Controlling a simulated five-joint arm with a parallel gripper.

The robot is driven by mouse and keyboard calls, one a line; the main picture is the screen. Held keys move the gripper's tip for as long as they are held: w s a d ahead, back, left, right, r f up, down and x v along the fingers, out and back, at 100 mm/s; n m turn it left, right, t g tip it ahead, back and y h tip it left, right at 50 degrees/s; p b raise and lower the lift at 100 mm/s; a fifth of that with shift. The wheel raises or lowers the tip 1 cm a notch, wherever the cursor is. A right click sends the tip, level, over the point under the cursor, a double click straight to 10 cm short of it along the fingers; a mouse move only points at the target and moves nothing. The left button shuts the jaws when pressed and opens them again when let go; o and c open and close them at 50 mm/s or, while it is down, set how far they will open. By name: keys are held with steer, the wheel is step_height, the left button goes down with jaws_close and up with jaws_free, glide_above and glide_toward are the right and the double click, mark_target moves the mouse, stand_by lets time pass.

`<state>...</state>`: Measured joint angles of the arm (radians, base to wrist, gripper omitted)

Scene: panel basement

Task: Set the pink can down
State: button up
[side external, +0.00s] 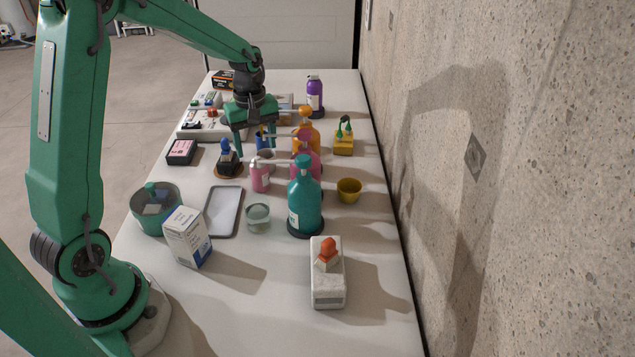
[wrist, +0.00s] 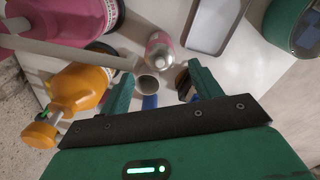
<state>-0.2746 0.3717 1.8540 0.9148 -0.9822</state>
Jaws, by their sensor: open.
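The pink can (side external: 260,178) stands upright on the white table, below the nozzle of a large pink pump bottle (side external: 307,165). In the wrist view the pink can (wrist: 161,50), with its silvery end, shows just beyond the fingertips. My gripper (side external: 255,142) points down above the table behind the can, fingers apart. In the wrist view my gripper (wrist: 157,76) is open, with a grey cup (wrist: 147,85) and a blue object (wrist: 150,102) visible between the fingers. The can is apart from the fingers.
An orange pump bottle (side external: 308,138) and teal pump bottle (side external: 304,204) stand right of the can. A dark item on a round base (side external: 227,160) is left. A grey tray (side external: 223,212) and glass bowl (side external: 257,218) lie nearer the camera.

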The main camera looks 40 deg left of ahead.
mark_target(260, 172)
steer(key=shift+r, duration=1.4)
steer(key=shift+o, duration=0.5)
steer(key=shift+f, duration=0.1)
steer(key=shift+d+f+m, duration=0.1)
steer(key=shift+f+m, duration=1.7)
steer(key=shift+f, duration=1.3)
steer(key=shift+f, duration=0.1)
steer(key=shift+f, duration=2.5)
